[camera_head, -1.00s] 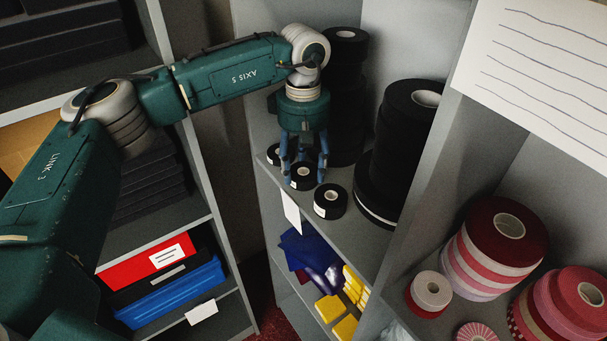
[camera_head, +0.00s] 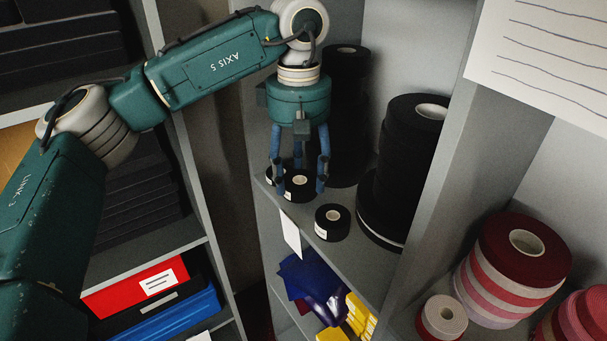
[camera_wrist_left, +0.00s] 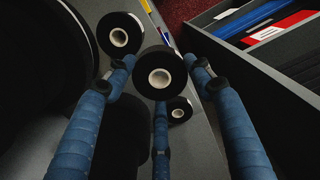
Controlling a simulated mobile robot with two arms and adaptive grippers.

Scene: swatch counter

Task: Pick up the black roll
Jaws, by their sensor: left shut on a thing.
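A small black roll (camera_head: 300,184) with a white core is held between the blue fingers of my left gripper (camera_head: 299,180), which is shut on it. It looks raised a little above the grey shelf. In the left wrist view the held roll (camera_wrist_left: 160,73) sits between the fingertips, larger than its neighbours. A second small black roll (camera_head: 332,222) stands on the shelf to the right, apart from the fingers. A third (camera_head: 269,175) is at the left, partly hidden by a finger. My right gripper is not in view.
Tall stacks of wide black rolls (camera_head: 408,150) stand close behind and right of the gripper. A white label (camera_head: 290,234) hangs at the shelf's front edge (camera_head: 325,262). Red and pink rolls (camera_head: 515,265) fill the right compartment. A left shelf holds a red box (camera_head: 135,291).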

